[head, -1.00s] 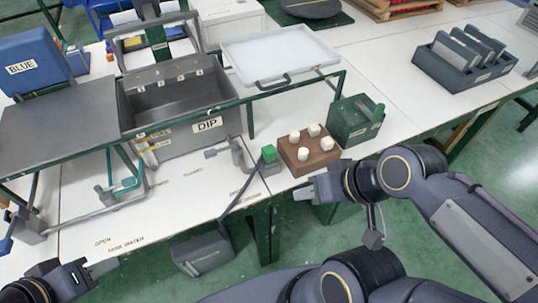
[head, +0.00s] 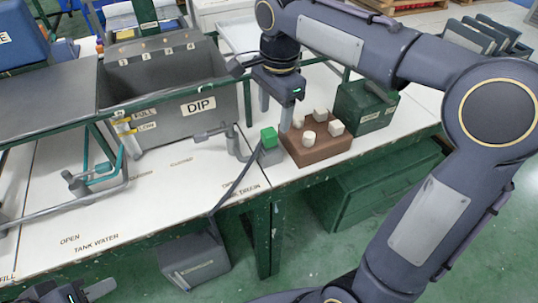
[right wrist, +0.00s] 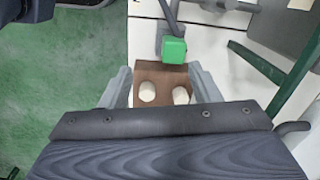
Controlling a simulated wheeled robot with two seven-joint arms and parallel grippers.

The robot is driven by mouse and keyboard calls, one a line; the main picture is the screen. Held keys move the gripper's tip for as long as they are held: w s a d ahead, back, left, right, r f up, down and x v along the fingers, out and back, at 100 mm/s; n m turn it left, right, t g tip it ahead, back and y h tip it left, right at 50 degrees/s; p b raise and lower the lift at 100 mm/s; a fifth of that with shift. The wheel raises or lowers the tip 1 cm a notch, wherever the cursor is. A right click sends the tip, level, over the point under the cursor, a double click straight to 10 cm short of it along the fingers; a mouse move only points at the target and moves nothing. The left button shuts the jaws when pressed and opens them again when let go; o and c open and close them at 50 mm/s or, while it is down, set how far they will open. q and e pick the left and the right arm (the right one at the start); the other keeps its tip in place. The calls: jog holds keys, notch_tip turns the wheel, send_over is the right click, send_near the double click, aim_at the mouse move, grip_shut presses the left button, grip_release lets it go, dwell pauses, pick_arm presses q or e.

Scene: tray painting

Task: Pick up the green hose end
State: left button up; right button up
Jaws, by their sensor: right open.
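The green hose end (head: 269,137) is a small green block on a grey holder at the table's front edge, with a dark hose running down from it. It also shows in the right wrist view (right wrist: 174,50), beyond my fingers. My right gripper (head: 275,112) is open and empty, pointing down just above and beside the green hose end, near the brown block with white pegs. In the right wrist view its two fingers (right wrist: 160,85) stand apart with the brown block below and between them. My left gripper (head: 82,294) is at the bottom left edge, partly cut off, far from the hose end.
The brown block (head: 318,150) with several white pegs stands right of the hose end. A dark green box (head: 366,106) is behind it. A grey lever tap (head: 232,140) is close on the left. The grey DIP tank (head: 180,118) stands behind.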

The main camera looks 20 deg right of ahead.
aim_at(269, 131)
jog(key=w+f+m, duration=0.1)
jog(key=w+a+f+m+b, duration=0.1)
jog(key=shift+w, duration=0.35)
jog(key=shift+w+f, duration=0.1)
jog(key=shift+f, duration=0.25)
jog(key=f, duration=0.2)
jog(key=f+b, duration=0.1)
jog(key=f, duration=0.1)
jog(key=f+b, duration=0.1)
jog(key=f, duration=0.2)
jog(key=shift+d, duration=0.4)
jog(key=c, duration=1.1)
pick_arm(q)
notch_tip(269, 131, down, 4)
jog(key=shift+f, duration=0.2)
pick_arm(e)
jog(key=shift+r, duration=0.15)
